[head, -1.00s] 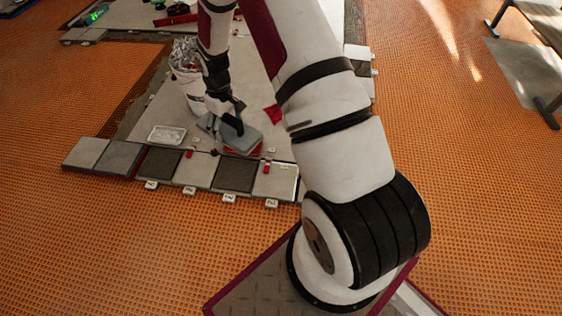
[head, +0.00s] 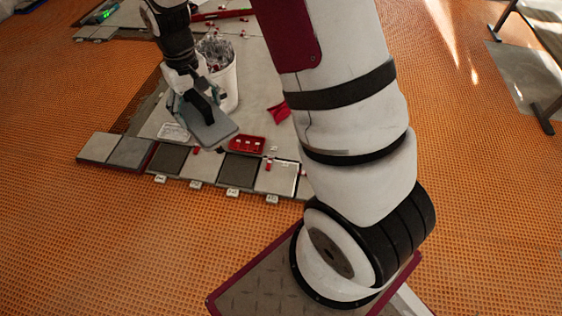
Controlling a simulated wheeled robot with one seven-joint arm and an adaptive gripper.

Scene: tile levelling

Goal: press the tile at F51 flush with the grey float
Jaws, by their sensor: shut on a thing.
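My gripper (head: 199,108) is shut on the grey float (head: 208,132), a flat rectangular block. The float shows behind the front row of tiles, beside the red tray, and looks held up off the floor. Its exact height is hard to tell. The front row runs left to right with light tiles (head: 205,170) and dark tiles (head: 238,171) in turn. Small white tags (head: 196,184) stick out along its front edge. Their writing is too small to read, so I cannot tell which tile is F51.
The red tray (head: 247,144) with small pale items lies right of the float. A white bucket (head: 228,85) with crumpled contents stands behind the gripper. A clear tray (head: 173,132) lies left of the float. Small red pieces (head: 268,166) stand at the tile joints.

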